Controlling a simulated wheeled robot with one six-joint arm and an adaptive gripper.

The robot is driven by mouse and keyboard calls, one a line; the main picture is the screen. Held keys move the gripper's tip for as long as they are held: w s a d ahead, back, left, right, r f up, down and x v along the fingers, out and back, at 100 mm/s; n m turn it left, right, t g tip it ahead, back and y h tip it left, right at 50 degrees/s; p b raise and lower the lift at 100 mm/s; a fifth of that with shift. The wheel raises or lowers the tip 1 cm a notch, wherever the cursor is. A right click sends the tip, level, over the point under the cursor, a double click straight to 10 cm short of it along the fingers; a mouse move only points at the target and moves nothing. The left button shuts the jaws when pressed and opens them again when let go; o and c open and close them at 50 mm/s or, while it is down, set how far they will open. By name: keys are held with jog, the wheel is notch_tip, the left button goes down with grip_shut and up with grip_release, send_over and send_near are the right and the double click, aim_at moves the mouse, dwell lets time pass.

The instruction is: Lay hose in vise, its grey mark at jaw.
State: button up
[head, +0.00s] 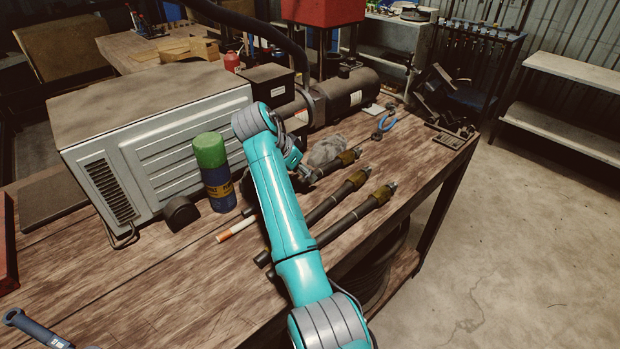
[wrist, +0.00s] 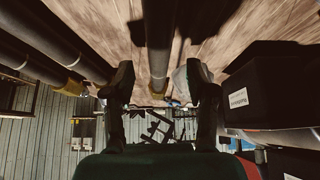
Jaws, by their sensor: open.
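Three dark hoses with brass-coloured end fittings lie on the wooden bench in the head view: a far one (head: 345,159), a middle one (head: 335,198) and a near one (head: 345,222). The arm hides part of them. In the wrist view one hose (wrist: 158,35) runs between the open fingers of my gripper (wrist: 159,72), with a gap on each side. Two other hoses (wrist: 70,40) lie to the left there, with pale rings near their fittings. In the head view my gripper is mostly hidden behind the arm. I cannot make out the vise for certain.
A grey metal cabinet (head: 150,140), a green-topped can (head: 214,172) and an orange-and-white stick (head: 236,229) are left of the arm. A dark motor-like cylinder (head: 345,95) and blue-handled pliers (head: 384,124) are behind. The bench's front left (head: 150,300) is largely clear.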

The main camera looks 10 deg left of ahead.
jog(key=x, duration=0.3)
jog(key=shift+f, duration=0.15)
grip_shut()
